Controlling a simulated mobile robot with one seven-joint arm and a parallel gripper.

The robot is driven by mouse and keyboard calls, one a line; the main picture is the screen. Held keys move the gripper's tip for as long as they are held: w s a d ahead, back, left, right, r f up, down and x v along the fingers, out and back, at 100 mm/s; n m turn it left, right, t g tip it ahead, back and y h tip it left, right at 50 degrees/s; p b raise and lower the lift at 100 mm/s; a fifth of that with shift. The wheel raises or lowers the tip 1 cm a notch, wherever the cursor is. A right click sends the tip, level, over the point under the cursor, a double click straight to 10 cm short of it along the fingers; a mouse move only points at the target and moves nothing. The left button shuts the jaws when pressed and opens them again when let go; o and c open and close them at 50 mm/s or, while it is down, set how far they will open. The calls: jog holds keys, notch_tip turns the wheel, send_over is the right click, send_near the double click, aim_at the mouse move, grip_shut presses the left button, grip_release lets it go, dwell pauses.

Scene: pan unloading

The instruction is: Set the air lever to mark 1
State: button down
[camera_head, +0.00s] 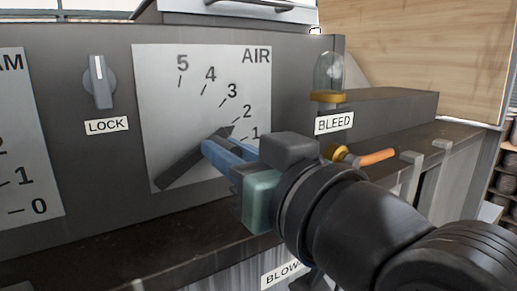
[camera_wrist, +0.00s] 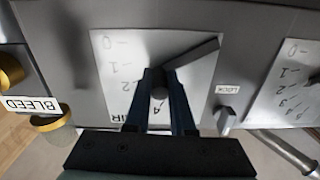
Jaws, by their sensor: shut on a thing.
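The air lever (camera_head: 188,165) is a dark bar on the white AIR dial (camera_head: 158,80). It slopes from the dial's lower left up to the right, and its tip is near mark 2, above mark 1. Mark 0 of this dial is hidden by my gripper in the head view.
A LOCK knob (camera_head: 99,82) and another dial (camera_head: 25,130) are to the left. A glass-topped BLEED fitting (camera_head: 329,72) and an orange-handled valve (camera_head: 376,157) are to the right. A dark ledge (camera_head: 70,270) runs below the panel.

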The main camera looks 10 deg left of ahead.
dwell(0.6)
jog(key=f+m, duration=0.1)
jog(key=m, duration=0.2)
jog(key=shift+w+d+f, duration=0.2)
jog(key=shift+d+f, duration=0.05)
jog(key=shift+f, duration=0.1)
jog(key=c, duration=0.8)
grip_release()
jog(key=shift+o, duration=0.2)
jog(key=b+v, duration=0.4)
jog(key=v, duration=0.9)
jog(key=shift+w+r, duration=0.1)
jog(key=shift+w, duration=0.05)
